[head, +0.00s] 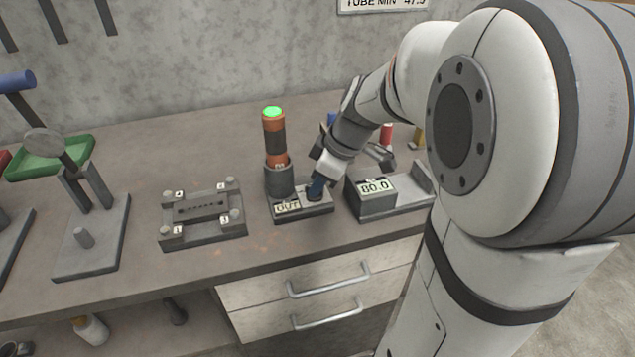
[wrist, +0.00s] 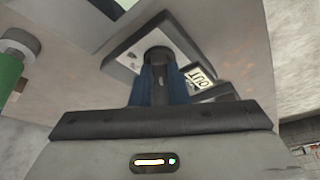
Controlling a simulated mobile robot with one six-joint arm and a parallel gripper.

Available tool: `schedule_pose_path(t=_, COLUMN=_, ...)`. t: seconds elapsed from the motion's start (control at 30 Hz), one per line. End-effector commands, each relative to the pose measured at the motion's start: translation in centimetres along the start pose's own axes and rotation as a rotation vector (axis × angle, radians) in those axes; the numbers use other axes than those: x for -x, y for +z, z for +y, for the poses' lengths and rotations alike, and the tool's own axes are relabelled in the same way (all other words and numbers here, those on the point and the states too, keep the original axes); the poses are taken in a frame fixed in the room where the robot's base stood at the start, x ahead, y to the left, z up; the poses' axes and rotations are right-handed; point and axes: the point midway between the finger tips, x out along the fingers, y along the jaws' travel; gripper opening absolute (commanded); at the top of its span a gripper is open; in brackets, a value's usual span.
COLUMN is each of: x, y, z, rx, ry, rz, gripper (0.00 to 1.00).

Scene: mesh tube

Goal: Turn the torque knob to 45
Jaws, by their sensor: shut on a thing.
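A dark round knob (wrist: 158,53) stands on the grey base (head: 302,212) with the "OUT" label (head: 287,207). My gripper (head: 316,186) points down at this base. In the wrist view, its two blue fingers (wrist: 158,84) are shut on the knob from both sides. The fingers mostly hide the knob in the head view. I cannot read any scale or pointer on it. The "OUT" label also shows in the wrist view (wrist: 201,78), right of the fingers.
An orange and black tube (head: 274,140) with a green lit top stands in a holder left of my gripper. A block with a display reading about 60.0 (head: 375,187) stands close on the right. A grey numbered fixture (head: 203,213) sits further left.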

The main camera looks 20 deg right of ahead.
Motion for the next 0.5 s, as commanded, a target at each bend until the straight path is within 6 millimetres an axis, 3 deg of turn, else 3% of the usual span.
schedule_pose_path(t=0.5, x=0.02, y=-0.11, z=-0.46, rx=-0.399, ry=0.170, rz=0.000, gripper=0.00)
